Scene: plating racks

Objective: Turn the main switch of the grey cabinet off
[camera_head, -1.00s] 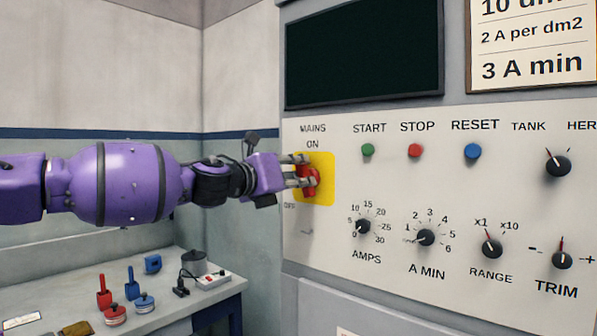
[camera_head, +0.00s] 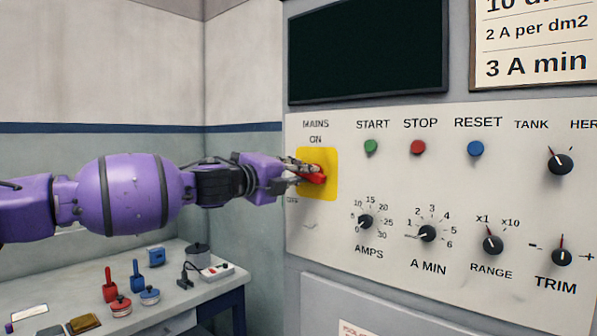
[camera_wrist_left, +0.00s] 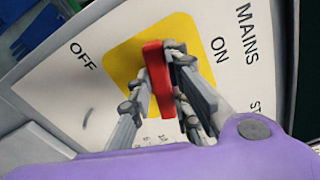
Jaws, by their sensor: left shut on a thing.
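The main switch is a red handle (camera_head: 314,176) on a yellow plate (camera_head: 331,158) at the left of the grey cabinet's panel (camera_head: 400,190). ON is printed above the plate and OFF at its lower left. The handle lies slanted, closer to sideways than upright. My left gripper (camera_head: 305,172) reaches in from the left and is shut on the handle, partly covering it. In the left wrist view the red handle (camera_wrist_left: 159,75) sits between the two fingers (camera_wrist_left: 163,88), over the yellow plate (camera_wrist_left: 120,68). My right gripper is not in view.
START (camera_head: 371,147), STOP (camera_head: 418,147) and RESET (camera_head: 475,149) buttons sit right of the switch, with several knobs below, including AMPS (camera_head: 366,222). A dark screen (camera_head: 368,50) is above. A table (camera_head: 165,300) with small tools stands lower left.

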